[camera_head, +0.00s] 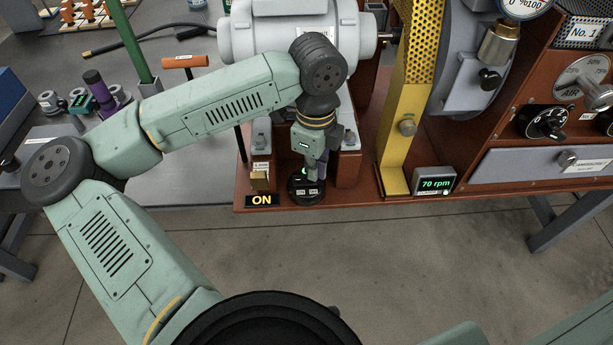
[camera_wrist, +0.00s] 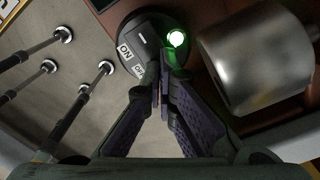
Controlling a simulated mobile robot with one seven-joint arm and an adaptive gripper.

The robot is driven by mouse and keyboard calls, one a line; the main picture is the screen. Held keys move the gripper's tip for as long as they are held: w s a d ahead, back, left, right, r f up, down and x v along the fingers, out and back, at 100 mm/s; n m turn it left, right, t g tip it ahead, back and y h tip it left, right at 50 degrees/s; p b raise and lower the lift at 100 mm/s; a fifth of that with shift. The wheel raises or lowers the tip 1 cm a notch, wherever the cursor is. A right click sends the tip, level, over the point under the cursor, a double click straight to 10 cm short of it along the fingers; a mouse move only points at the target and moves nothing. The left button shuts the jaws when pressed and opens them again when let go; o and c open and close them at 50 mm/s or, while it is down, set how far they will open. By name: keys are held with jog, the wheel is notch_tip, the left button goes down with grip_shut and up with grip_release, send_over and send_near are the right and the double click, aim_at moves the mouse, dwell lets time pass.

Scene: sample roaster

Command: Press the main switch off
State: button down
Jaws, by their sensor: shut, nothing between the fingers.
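The main switch (camera_head: 298,192) is a dark round unit at the front edge of the red-brown machine base in the head view. In the wrist view the switch (camera_wrist: 134,42) shows a white ON label, a second, partly covered label beside it, and a lit green lamp (camera_wrist: 176,38). My gripper (camera_head: 318,177) points down over the right part of the switch. In the wrist view my gripper (camera_wrist: 161,82) is shut and empty, its fingertips close by the second label and below the lamp. Contact cannot be told. A sign (camera_head: 262,201) left of the switch reads ON.
A metal cylinder (camera_wrist: 258,62) is close to the right of the fingers. A brass-coloured block (camera_head: 260,180) stands left of the switch. A yellow guard (camera_head: 394,179) and a 70 rpm display (camera_head: 436,183) are to the right. Open floor lies in front of the base.

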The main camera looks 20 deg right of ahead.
jog(key=shift+f+b, duration=0.3)
jog(key=shift+b, duration=0.05)
jog(key=shift+r+p, duration=1.5)
jog(key=shift+r, duration=2.05)
